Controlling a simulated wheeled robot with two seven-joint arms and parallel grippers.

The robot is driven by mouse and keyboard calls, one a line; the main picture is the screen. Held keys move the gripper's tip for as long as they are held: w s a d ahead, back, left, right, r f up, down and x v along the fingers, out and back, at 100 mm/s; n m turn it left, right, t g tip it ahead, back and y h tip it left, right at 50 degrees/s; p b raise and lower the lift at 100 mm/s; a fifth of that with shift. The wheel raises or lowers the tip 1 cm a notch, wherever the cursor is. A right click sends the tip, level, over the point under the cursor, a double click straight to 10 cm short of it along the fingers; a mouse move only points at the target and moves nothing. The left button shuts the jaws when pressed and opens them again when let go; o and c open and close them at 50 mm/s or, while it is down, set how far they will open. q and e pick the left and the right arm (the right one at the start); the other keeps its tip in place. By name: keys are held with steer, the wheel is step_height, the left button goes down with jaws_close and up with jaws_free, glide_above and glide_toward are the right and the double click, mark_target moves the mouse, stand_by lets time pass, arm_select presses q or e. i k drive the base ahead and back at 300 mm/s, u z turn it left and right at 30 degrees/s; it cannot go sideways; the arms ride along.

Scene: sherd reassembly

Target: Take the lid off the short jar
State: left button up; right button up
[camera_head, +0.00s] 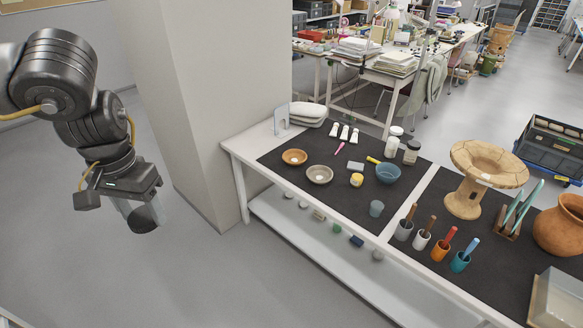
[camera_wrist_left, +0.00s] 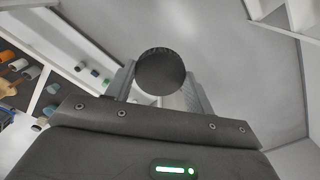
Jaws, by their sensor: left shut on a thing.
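My left gripper (camera_head: 137,208) is shut on a dark round lid (camera_head: 144,220) with a ridged edge. It holds the lid in the air over bare floor, well to the left of the table. In the left wrist view the lid (camera_wrist_left: 160,72) sits between the two grey fingers. Two pale jars stand together at the back edge of the table: a taller one (camera_head: 392,144) with a white top and a shorter one (camera_head: 411,154) in front of it, to the right. The top of the shorter jar is too small to read clearly. My right gripper is not in view.

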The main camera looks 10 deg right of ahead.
mark_target(357, 177)
steer(key=z, duration=0.1)
steer(key=k, duration=0.1)
steer(key=u, duration=0.25)
steer(key=i, duration=1.55)
steer(key=z, duration=1.65)
steer(key=i, duration=0.85)
steer(key=z, duration=0.8)
